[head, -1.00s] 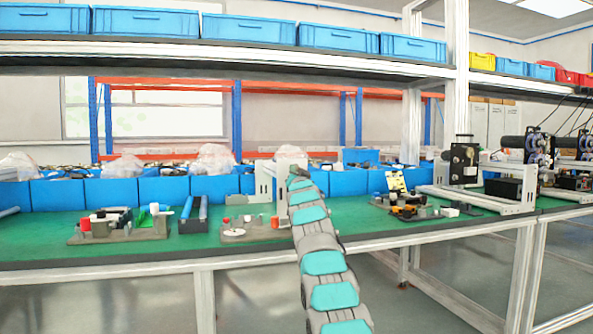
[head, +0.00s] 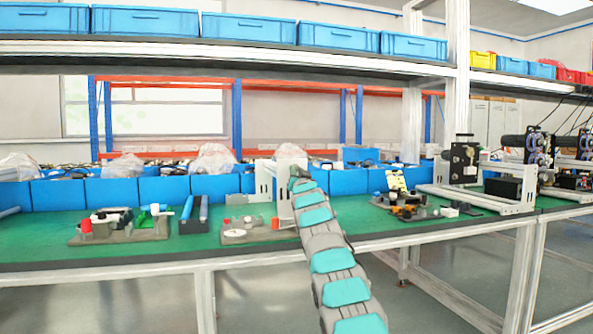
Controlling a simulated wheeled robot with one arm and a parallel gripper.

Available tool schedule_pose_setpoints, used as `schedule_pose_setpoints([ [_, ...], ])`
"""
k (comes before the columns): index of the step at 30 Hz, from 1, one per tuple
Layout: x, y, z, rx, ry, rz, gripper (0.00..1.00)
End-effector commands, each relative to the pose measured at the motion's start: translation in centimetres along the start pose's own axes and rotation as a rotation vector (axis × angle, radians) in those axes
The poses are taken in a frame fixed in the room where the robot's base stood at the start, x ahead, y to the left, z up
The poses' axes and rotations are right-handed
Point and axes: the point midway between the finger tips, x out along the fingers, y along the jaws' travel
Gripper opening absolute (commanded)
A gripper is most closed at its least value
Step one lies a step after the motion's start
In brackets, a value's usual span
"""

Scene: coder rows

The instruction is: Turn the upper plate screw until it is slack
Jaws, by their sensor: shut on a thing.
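My arm reaches up from the bottom of the head view, and its far end is at the white upright frame (head: 264,184) on the green bench. My gripper's fingers are hidden behind or beyond the last arm link, so I cannot see what they touch. The upper plate screw cannot be made out. A grey fixture (head: 240,236) with a white round part (head: 234,234) and a red part (head: 275,223) stands just left of my arm.
Blue bins (head: 111,192) line the back. A shelf (head: 180,52) with blue crates crosses above. A larger white-framed machine (head: 475,194) stands at right.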

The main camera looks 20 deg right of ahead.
Motion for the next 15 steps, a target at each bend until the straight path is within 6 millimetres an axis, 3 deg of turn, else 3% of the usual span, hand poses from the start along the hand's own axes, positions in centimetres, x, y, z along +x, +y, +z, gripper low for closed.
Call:
schedule_pose_setpoints([
  [15, -0.06, 0.06, -0.2, -0.159, 0.006, -0.054, 0.0],
])
